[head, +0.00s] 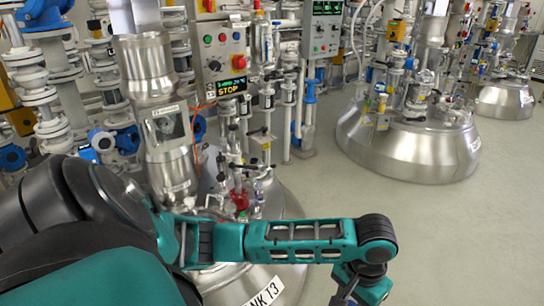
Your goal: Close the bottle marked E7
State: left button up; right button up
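I see no bottle marked E7 in the head view. My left arm reaches in from the left and stretches across the lower middle. Its wrist bends down at the right end, and the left gripper (346,298) is cut off by the bottom edge, so I cannot tell whether it is open or shut. My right gripper is not in view.
A steel tank (285,278), its label partly reading "NK T3", stands behind and below my arm, crowded with valves and pipes. A control panel (220,55) with a red button and "STOP" display rises above. Another tank (408,150) stands right. Grey floor (480,235) is clear.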

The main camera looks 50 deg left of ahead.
aim_at(258, 188)
jog(key=i+l, duration=0.15)
jog(key=i, duration=0.35)
jog(key=i+l, duration=0.2)
jog(key=i, duration=0.35)
jog(key=i+u, duration=0.4)
jog(key=i+l+u, duration=0.1)
jog(key=i+u, duration=0.5)
jog(key=u, duration=0.15)
jog(key=i+l+u, duration=0.1)
jog(key=u, duration=0.3)
jog(key=i+l+u, duration=0.15)
jog(key=u, duration=0.2)
jog(key=i+u, duration=0.15)
jog(key=u, duration=0.25)
jog(key=i+l+u, duration=0.15)
jog(key=u, duration=0.3)
jog(key=i+l+u, duration=0.1)
jog(key=u, duration=0.3)
jog(key=i+l+u, duration=0.1)
jog(key=l+u, duration=0.15)
jog(key=u, duration=0.15)
jog(key=l+u, duration=0.2)
jog(key=u, duration=0.25)
jog(key=i+l+u, duration=0.15)
jog(key=l+u, duration=0.15)
jog(key=i+l+u, duration=0.1)
jog(key=l+u, duration=0.2)
jog(key=l, duration=0.2)
jog(key=l+u, duration=0.35)
jog(key=i+l, duration=0.05)
